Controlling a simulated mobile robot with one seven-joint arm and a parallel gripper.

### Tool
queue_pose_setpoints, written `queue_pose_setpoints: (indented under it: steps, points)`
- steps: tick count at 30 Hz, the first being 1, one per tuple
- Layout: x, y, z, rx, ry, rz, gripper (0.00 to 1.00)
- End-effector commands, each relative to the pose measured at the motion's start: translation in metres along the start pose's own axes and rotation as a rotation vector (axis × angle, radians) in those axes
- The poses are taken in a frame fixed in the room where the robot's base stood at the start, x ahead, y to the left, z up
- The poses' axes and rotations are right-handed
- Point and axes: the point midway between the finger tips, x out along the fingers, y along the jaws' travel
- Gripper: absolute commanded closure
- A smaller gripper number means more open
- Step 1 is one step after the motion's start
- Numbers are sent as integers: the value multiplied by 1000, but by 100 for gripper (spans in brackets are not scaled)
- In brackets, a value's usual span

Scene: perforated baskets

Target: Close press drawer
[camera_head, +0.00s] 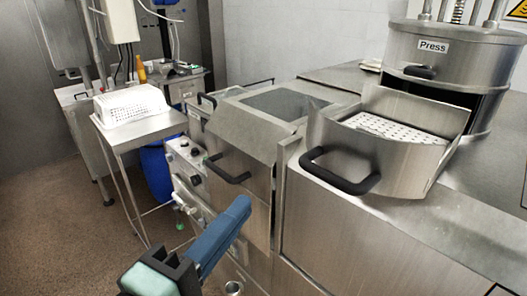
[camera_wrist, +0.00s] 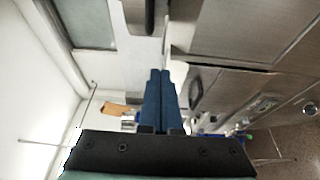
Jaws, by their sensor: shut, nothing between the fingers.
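The press (camera_head: 455,65) is a round steel unit labelled "Press", standing on the counter at the upper right in the head view. Its drawer (camera_head: 425,180) is pulled out toward the front and holds a white perforated tray (camera_head: 395,128). The drawer front has a black curved handle (camera_head: 340,183). My gripper (camera_head: 241,204) has blue fingers, held together and empty. In the head view it appears left of and below the drawer handle, apart from it. The fingers also show in the wrist view (camera_wrist: 160,73). A dark bar tops that view; I cannot tell whether it is the drawer handle.
A steel unit with a recessed top (camera_head: 278,103) and a black front handle (camera_head: 228,170) stands left of the press counter. A white perforated basket (camera_head: 132,104) sits on a small steel table (camera_head: 150,130) at the left. Open floor (camera_head: 60,210) lies at the lower left.

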Motion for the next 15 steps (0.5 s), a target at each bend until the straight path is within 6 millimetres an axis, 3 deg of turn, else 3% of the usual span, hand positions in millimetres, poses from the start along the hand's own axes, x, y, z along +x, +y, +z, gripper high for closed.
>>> queue_pose_setpoints:
  steps: [5, 15]
  points:
    - [21, 0, 2, -7, -9, -2, 100]
    - [93, 2, 2, -5, -7, -1, 100]
